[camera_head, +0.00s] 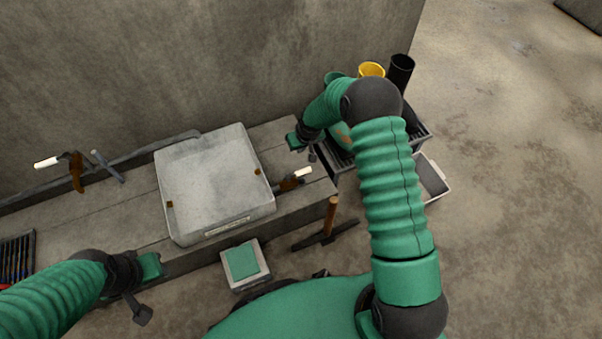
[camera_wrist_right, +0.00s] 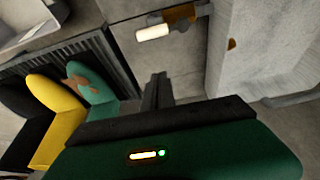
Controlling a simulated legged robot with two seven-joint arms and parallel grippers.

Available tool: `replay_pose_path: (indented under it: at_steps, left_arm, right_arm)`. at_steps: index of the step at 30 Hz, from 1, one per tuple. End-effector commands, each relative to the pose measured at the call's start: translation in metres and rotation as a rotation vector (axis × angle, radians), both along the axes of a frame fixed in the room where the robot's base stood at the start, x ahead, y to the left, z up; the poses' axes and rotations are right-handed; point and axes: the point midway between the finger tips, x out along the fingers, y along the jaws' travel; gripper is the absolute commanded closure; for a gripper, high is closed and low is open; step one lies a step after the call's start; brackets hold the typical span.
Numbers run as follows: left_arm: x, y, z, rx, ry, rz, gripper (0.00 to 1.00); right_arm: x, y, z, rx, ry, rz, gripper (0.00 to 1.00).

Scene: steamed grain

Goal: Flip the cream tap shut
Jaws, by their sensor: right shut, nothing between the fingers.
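A tap with a pale cream handle (camera_head: 303,172) and a rusty brown body (camera_head: 288,183) sits at the basin's right side. Its handle points right, away from the basin; the handle also shows at the top of the right wrist view (camera_wrist_right: 152,32). A second tap with a pale handle (camera_head: 46,162) is at the far left by the wall. My right gripper (camera_head: 312,156) is just beyond the right-hand tap, apart from it. Its dark fingers (camera_wrist_right: 157,90) are shut and empty. My left gripper (camera_head: 141,313) is at lower left, away from both taps; its jaw opening is unclear.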

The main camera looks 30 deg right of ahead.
Motion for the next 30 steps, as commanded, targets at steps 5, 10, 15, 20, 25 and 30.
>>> replay_pose_path:
  at_steps: [5,10,15,20,25,30]
  left_arm:
    - [0.0,0.0,0.003,0.0,-0.001,0.0,0.64]
    - [0.0,0.0,0.001,0.0,-0.001,0.0,0.64]
    - [0.0,0.0,-0.012,0.0,-0.001,0.0,0.64]
    - [0.0,0.0,-0.032,0.0,-0.001,0.0,0.64]
    - [0.0,0.0,-0.056,0.0,0.0,0.0,0.64]
    - [0.0,0.0,-0.072,0.0,0.0,0.0,0.64]
  right_arm:
    - [0.001,0.001,0.003,0.0,-0.001,0.001,1.0]
    - [0.001,0.001,-0.001,0.001,0.0,0.001,1.0]
    - [0.007,0.001,-0.02,0.001,0.0,0.001,1.0]
    - [0.017,0.0,-0.052,0.001,0.002,0.0,1.0]
    - [0.03,-0.001,-0.088,0.001,0.001,0.001,1.0]
    - [0.015,0.0,-0.099,0.0,0.001,0.001,1.0]
